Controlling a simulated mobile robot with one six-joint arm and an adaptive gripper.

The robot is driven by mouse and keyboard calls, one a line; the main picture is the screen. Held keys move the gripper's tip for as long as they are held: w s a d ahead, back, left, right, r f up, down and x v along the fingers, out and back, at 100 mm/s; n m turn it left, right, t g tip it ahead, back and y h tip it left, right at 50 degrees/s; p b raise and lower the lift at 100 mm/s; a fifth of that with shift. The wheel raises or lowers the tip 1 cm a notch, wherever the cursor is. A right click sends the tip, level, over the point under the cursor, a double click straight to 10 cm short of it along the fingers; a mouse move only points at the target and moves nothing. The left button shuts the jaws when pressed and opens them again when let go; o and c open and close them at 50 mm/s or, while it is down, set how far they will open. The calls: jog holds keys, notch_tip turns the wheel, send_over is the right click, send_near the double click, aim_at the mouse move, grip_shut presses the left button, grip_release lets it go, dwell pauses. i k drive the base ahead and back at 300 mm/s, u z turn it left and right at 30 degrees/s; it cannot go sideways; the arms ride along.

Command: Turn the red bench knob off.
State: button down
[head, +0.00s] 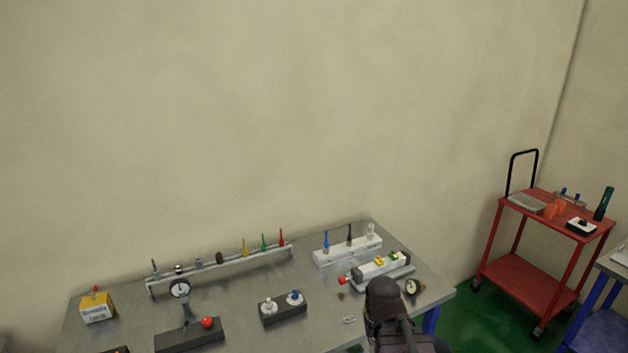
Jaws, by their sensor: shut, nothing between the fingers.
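A second red knob-like part (343,280) is at the left end of a pale grey unit, so I cannot tell for certain which is the bench knob. The knobs' on or off position is too small to read. My gripper (383,288) is dark, shut and empty, over the right part of the bench. It is just right of the second red part and well right of the first.
A red trolley (520,285) stands right.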

aim_at(207, 323)
jog(key=u, duration=1.1)
